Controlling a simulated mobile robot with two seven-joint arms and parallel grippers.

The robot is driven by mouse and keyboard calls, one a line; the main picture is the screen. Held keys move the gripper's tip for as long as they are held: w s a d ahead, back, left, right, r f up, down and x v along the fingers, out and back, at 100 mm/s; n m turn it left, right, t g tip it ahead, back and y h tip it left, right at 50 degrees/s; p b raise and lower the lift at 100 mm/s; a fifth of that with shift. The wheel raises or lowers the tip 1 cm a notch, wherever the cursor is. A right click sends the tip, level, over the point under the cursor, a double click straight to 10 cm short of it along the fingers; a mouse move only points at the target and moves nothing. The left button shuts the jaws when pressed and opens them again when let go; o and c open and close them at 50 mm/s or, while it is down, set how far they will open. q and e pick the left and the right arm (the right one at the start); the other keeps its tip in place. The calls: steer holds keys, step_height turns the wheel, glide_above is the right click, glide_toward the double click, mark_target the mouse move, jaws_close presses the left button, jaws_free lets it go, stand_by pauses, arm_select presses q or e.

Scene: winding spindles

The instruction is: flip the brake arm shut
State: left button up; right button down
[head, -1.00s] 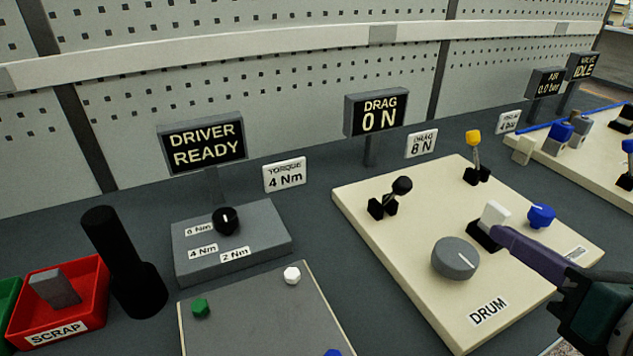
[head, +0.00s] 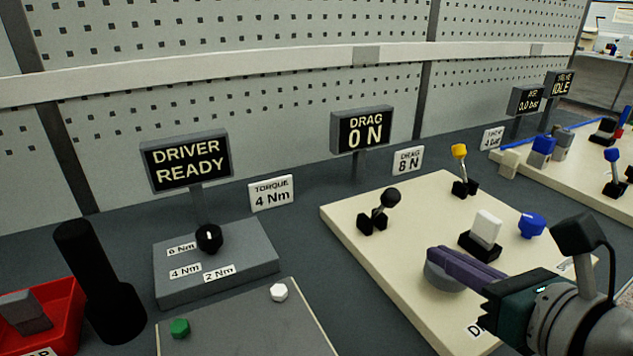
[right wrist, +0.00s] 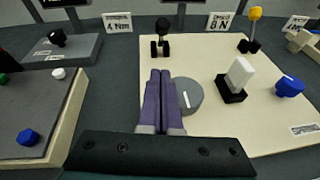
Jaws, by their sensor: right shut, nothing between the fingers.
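The cream drum board (head: 345,215) carries two levers, and no label in view names either as the brake arm. One lever has a black ball (head: 391,196) and leans right on a black base. The other has a yellow ball (head: 459,151) and stands near the back edge. My right gripper (head: 434,256) is shut and empty, its purple fingers over the grey dial (head: 445,280) and hiding part of it. In the right wrist view the fingertips (right wrist: 160,74) point at the black-ball lever (right wrist: 162,25), apart from it. My left gripper is out of view.
A white rocker (head: 487,227) on a black base and a blue knob (head: 531,225) stand right of my fingers. The drag display (head: 362,130) reads 0 N; a card (head: 408,160) reads 8 N. The torque box (head: 215,265) is left of the board.

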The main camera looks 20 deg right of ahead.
mark_target(390, 197)
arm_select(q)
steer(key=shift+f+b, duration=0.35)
arm_select(e)
steer(key=x, duration=0.5)
steer(key=shift+w+f, duration=0.1)
steer(key=shift+w, duration=0.25)
steer(key=w, duration=0.1)
steer(key=w+r+p, duration=0.1)
steer(key=w, duration=0.1)
steer(key=shift+d+r+p, duration=0.2)
steer(key=shift+r+p, duration=0.05)
steer(key=shift+p, duration=0.05)
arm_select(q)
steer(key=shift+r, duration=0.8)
arm_select(e)
steer(key=shift+w+r, duration=0.1)
steer(key=shift+w, duration=0.3)
